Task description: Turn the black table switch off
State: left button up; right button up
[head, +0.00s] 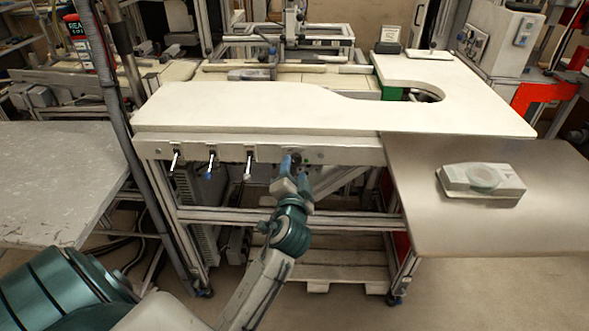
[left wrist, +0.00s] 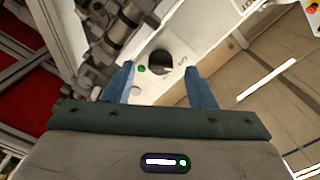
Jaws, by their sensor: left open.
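The black table switch is a round knob (left wrist: 160,63) on a white panel, with a small green dot to its left in the left wrist view. In that view it appears between and just beyond the two blue fingertips of my left gripper (left wrist: 160,72), which is open and empty. I cannot tell whether the fingers touch the knob or which way it is turned. In the head view my left gripper (head: 294,169) is at the front rail under the white tabletop (head: 240,105), partly covering the switch area. My right gripper is not in view.
Several small levers (head: 211,160) hang from the front rail left of my gripper. A grey side plate (head: 520,225) holding a white device (head: 480,180) juts out at the right. A grey table (head: 60,180) stands at the left. Frame bars run below the tabletop.

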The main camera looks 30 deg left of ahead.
pick_arm(q)
jog(key=b+v, duration=0.1)
jog(key=v, duration=0.8)
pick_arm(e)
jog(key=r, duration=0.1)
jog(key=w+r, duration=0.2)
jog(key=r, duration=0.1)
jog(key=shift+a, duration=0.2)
